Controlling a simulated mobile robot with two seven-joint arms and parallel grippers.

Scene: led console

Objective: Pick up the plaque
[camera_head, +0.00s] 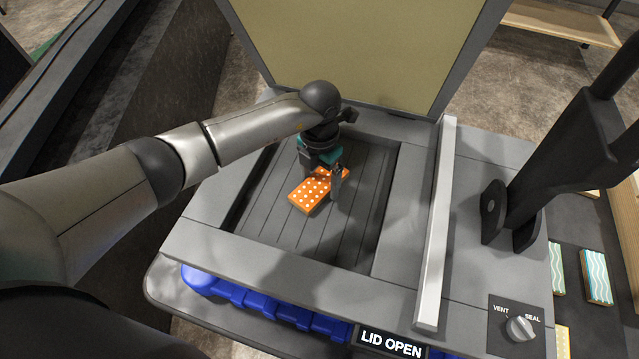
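The plaque (309,196) is an orange block with white dots. It lies in the recessed, grooved grey bay of the console (390,291), below the raised lid. My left gripper (324,178) reaches down into the bay over the plaque's far end, with its dark fingers apart. One finger stands at the plaque's right side and the other is at its upper left. The gripper hides part of the far end, and I cannot tell whether the fingers touch the plaque. My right gripper is not in view.
The raised lid (350,45) stands behind the bay. A pale bar (437,220) runs along its right side, with a dark lever (540,170) beyond. A VENT/SEAL knob (520,328) and a "LID OPEN" sign (391,344) are in front. Teal wavy tiles (597,277) lie at right.

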